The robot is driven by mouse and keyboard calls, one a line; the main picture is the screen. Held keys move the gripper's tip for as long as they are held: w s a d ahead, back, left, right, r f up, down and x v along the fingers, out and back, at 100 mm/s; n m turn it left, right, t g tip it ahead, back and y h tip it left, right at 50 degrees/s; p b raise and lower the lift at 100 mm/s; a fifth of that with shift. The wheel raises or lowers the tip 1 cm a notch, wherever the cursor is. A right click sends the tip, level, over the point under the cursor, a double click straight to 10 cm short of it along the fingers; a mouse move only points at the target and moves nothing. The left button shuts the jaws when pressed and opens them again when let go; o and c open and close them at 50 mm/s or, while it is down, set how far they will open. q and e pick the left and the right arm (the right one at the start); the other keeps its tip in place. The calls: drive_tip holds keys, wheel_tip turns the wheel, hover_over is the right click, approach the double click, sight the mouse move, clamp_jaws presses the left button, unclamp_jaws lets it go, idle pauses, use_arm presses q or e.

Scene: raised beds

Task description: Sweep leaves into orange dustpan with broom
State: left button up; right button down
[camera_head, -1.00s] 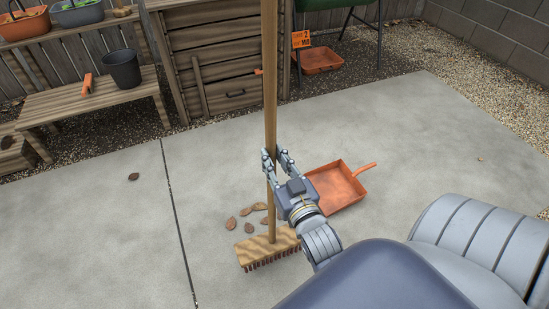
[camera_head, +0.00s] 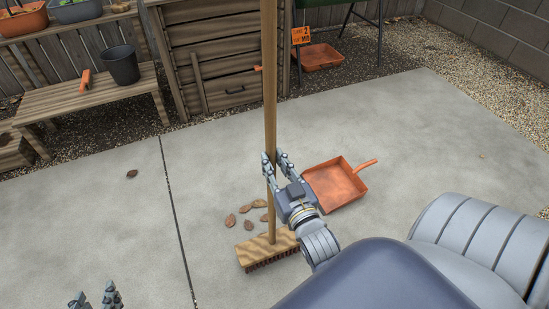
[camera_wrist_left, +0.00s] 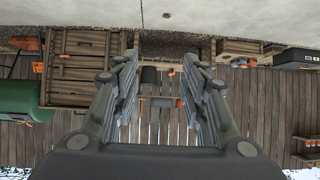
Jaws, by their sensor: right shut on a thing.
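The broom (camera_head: 270,100) stands upright on the concrete, its wooden handle gripped by my right gripper (camera_head: 275,162). Its bristled head (camera_head: 266,250) rests on the ground in front of several brown leaves (camera_head: 246,210). One more leaf (camera_head: 132,173) lies apart to the left, past the slab joint. The orange dustpan (camera_head: 335,185) lies on the slab just right of my right gripper, its handle pointing right. My left gripper (camera_head: 95,298) shows only its fingertips at the bottom left edge; in the left wrist view (camera_wrist_left: 165,85) its fingers are spread and empty.
A wooden bench (camera_head: 85,98) with a dark bucket (camera_head: 121,65) stands at the back left, beside a wooden compost box (camera_head: 222,55). An orange tray (camera_head: 320,57) with a sign sits behind the slab. Concrete is clear at left and right.

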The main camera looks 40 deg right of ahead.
use_arm(q)
drive_tip(key=shift+w+d+r, duration=0.1)
drive_tip(key=shift+w+r, duration=0.1)
drive_tip(key=shift+r, duration=0.05)
use_arm(e)
drive_tip(key=shift+r, duration=0.1)
drive_tip(key=shift+p, duration=0.4)
use_arm(q)
drive_tip(key=shift+g+y, duration=0.3)
drive_tip(key=shift+g, duration=0.6)
drive_tip(key=s+f, duration=0.1)
drive_tip(key=s+a+f, duration=0.1)
drive_tip(key=s, duration=0.1)
drive_tip(key=shift+a+f, duration=0.1)
drive_tip(key=shift+f, duration=0.3)
use_arm(e)
drive_tip(key=shift+w, duration=0.15)
use_arm(q)
drive_tip(key=shift+s+a+f+g+y+p, duration=0.15)
drive_tip(key=shift+s+a+f+g, duration=0.2)
drive_tip(key=shift+s, duration=0.3)
drive_tip(key=shift+s+a+f+g+y+p, duration=0.1)
drive_tip(key=shift+s+f+g+p, duration=0.05)
drive_tip(key=shift+s+f+g, duration=0.4)
drive_tip(key=shift+s+a+f+g+y+p, duration=0.1)
drive_tip(key=shift+s+a+f+g+p, duration=0.15)
drive_tip(key=shift+s, duration=0.5)
use_arm(e)
drive_tip(key=shift+x, duration=2.1)
